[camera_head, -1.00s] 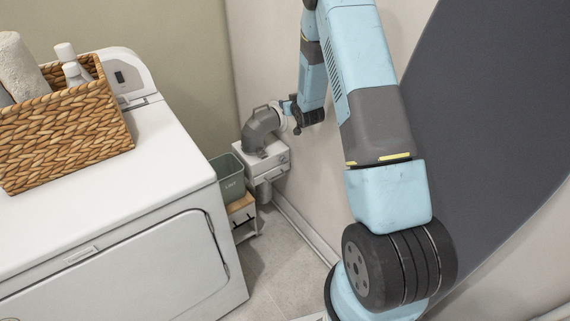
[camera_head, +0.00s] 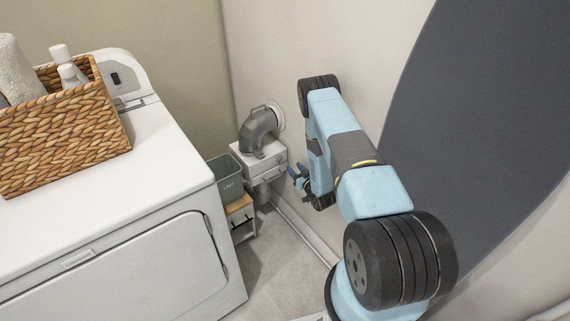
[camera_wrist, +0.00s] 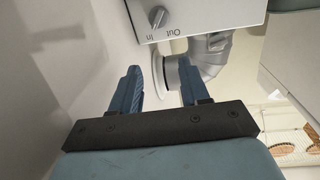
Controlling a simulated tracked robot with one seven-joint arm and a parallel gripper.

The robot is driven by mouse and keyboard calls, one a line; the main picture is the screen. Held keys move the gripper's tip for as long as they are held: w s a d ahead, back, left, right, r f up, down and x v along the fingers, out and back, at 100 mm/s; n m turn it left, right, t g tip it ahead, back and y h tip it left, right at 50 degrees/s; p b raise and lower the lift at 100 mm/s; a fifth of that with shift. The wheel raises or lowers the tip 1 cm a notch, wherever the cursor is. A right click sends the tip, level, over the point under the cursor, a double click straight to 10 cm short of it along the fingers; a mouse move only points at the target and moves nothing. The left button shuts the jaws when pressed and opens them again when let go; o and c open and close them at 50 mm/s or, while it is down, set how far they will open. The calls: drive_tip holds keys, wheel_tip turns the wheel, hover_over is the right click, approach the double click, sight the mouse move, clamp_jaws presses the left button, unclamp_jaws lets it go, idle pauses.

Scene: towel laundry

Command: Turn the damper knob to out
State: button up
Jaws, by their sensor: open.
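The damper knob (camera_wrist: 158,17) is a small grey knob on the face of a white box (camera_wrist: 195,12) in the wrist view. The labels In and Out are printed beside it and appear upside down. Which label the knob points to is hard to tell. In the head view the white box (camera_head: 250,163) is low by the wall, and the knob is too small to make out. My gripper (camera_head: 297,176) is just right of the box, apart from it. In the wrist view my gripper (camera_wrist: 160,68) is open and empty, its fingers short of the knob.
A grey duct elbow (camera_head: 258,125) rises from the box to the wall. A white dryer (camera_head: 150,165) carries a wicker basket (camera_head: 60,135). Floor (camera_head: 275,250) between dryer and wall is clear.

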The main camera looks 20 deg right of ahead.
sight(282, 162)
drive_tip(key=s+f, duration=0.3)
drive_tip(key=f, duration=0.1)
drive_tip(key=x, duration=1.3)
drive_tip(key=shift+w+d+r, duration=0.1)
drive_tip(key=shift+r, duration=0.1)
drive_tip(key=shift+c, duration=0.3)
drive_tip(key=c, duration=0.7)
